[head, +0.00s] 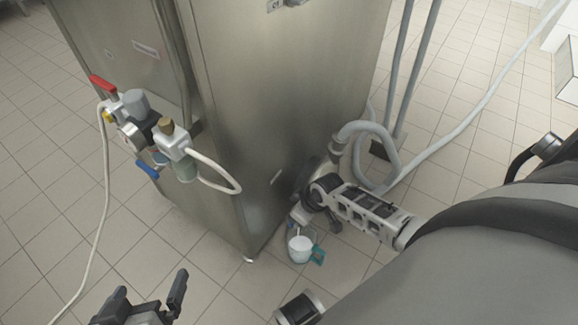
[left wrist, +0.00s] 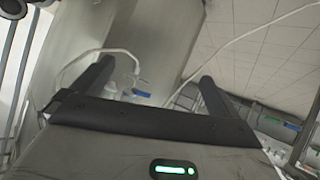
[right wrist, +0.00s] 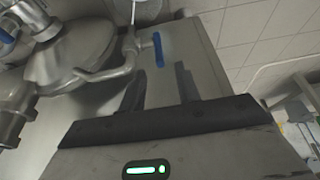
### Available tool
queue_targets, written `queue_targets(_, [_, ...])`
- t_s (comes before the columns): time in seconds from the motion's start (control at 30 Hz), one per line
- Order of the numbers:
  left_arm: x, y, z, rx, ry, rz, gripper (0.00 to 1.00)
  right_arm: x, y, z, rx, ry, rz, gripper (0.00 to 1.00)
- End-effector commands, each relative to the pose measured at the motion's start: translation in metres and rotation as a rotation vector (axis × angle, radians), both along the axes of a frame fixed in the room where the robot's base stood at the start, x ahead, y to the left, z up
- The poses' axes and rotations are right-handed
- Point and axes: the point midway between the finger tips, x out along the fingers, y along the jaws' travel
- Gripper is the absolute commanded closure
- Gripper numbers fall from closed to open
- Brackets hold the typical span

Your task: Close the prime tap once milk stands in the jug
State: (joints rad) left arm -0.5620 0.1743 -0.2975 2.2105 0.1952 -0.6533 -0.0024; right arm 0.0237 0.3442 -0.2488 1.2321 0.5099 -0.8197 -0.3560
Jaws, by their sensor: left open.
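The jug (head: 301,246) stands low beside the steel machine, with a teal handle and white inside; I cannot tell milk from the jug's own white. The tap with the blue lever (right wrist: 158,50) shows in the right wrist view on a thin pipe, in line with the gap between my right fingers. I take it to be the prime tap; in the head view my right arm hides it. My right gripper (right wrist: 160,80) is partly open, fingers apart and not visibly touching the lever. My left gripper (head: 150,302) is open and empty at the bottom left of the head view.
The steel cabinet (head: 280,90) fills the middle. On its left side is a valve group with a red lever (head: 102,82), a blue lever (head: 147,169) and a white hose (head: 222,184). Grey pipes (head: 405,80) run down at right.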

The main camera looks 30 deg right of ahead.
Motion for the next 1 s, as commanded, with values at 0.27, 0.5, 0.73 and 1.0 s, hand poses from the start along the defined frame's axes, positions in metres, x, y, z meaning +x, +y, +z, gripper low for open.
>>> queue_targets(0.27, [0.003, -0.008, 0.016, -0.065, -0.153, -0.009, 0.0, 0.019, 0.008, -0.053, 0.001, -0.002, -0.002, 0.67])
queue_targets(0.5, [0.002, -0.011, 0.029, -0.094, -0.211, -0.013, 0.0, 0.025, 0.01, -0.065, 0.0, -0.001, 0.0, 0.67])
queue_targets(0.73, [0.002, -0.011, 0.031, -0.096, -0.215, -0.013, 0.0, 0.025, 0.011, -0.065, 0.0, -0.001, 0.0, 0.67])
queue_targets(1.0, [0.002, -0.011, 0.031, -0.095, -0.214, -0.013, 0.0, 0.025, 0.01, -0.065, 0.0, -0.001, 0.0, 1.0])
